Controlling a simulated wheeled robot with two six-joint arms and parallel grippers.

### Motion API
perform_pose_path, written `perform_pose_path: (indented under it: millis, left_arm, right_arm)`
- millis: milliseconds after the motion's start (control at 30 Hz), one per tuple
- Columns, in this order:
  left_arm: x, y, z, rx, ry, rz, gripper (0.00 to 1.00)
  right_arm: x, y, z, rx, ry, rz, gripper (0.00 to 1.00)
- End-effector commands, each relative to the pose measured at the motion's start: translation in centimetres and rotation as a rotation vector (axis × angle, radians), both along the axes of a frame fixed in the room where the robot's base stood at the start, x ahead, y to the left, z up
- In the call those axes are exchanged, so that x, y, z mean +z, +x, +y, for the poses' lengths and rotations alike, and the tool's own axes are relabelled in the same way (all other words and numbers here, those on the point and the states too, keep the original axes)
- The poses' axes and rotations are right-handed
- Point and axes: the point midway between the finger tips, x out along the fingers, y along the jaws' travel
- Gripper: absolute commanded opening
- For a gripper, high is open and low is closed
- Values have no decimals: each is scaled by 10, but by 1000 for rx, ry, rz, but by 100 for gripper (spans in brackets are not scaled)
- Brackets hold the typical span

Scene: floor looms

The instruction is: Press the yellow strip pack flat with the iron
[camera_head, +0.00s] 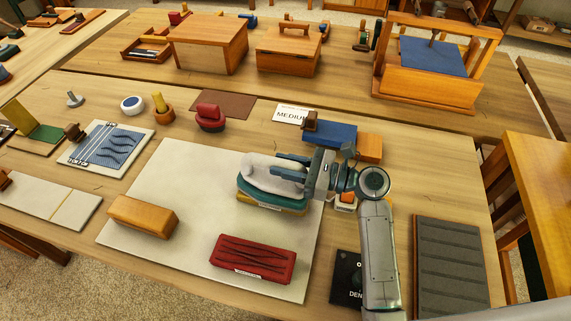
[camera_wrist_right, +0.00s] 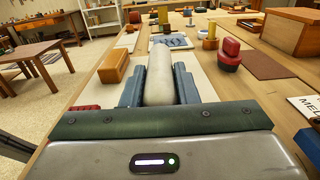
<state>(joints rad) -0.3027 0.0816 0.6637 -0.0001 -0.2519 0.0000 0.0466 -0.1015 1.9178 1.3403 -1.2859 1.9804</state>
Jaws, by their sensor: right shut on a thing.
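The iron (camera_head: 274,174) has a pale grey top and a teal lower body. My right gripper (camera_head: 293,168) is shut on its pale upper part, which also shows between the two fingers in the right wrist view (camera_wrist_right: 159,75). The yellow strip pack (camera_head: 246,198) shows only as a thin yellow edge under the iron; the rest is hidden. The iron appears to sit on it, over the pale board (camera_head: 190,185). My left gripper is not in view.
On the pale board, a wooden block (camera_head: 142,215) lies at left and a red strip pack (camera_head: 253,259) in front. A red-handled tool (camera_head: 210,117) and a blue block (camera_head: 330,133) stand behind. A dark ridged mat (camera_head: 450,268) lies at right. Bare board shows between the blocks.

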Motion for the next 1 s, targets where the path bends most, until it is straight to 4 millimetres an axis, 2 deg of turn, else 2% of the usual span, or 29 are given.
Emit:
perform_pose_path:
  millis: [467, 1000]
  left_arm:
    - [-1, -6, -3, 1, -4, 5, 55]
    - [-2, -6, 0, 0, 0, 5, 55]
  right_arm:
    - [2, 0, 0, -1, 3, -4, 0]
    - [-5, 0, 0, -1, 3, -4, 0]
